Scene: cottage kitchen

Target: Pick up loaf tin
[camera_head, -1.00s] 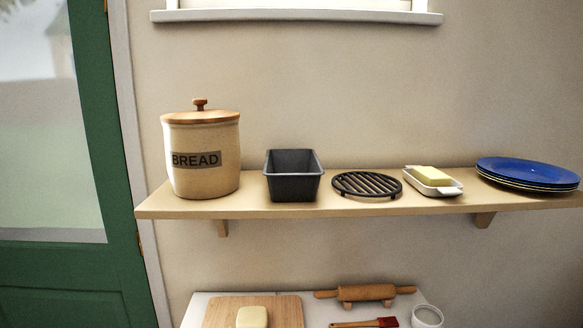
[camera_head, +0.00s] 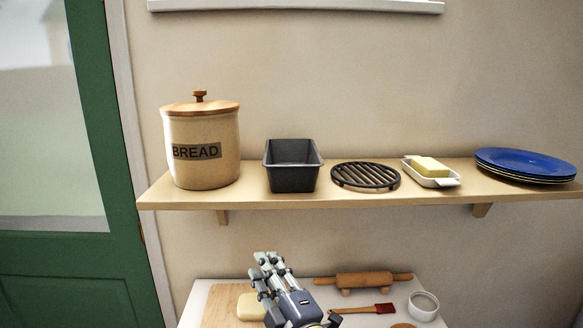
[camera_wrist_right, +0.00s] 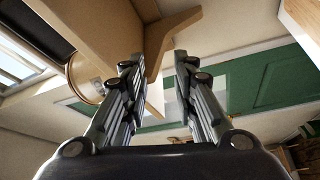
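The loaf tin (camera_head: 292,178) is a dark grey, open-topped rectangular pan. It stands upright on the wooden shelf (camera_head: 345,205), between the bread crock and the black trivet. My right gripper (camera_head: 266,262) is below the shelf in the head view, over the lower worktop and apart from the tin. In the right wrist view my right gripper (camera_wrist_right: 158,62) has its two fingers spread with an empty gap between them. The shelf's bracket (camera_wrist_right: 160,45) shows beyond the fingers. My left gripper is not in view.
The bread crock (camera_head: 202,150) stands left of the tin, and the trivet (camera_head: 365,176) is close on its right. A butter dish (camera_head: 432,180) and blue plates (camera_head: 525,163) are further right. Below are a rolling pin (camera_head: 362,281), brush (camera_head: 362,309) and white cup (camera_head: 423,304).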

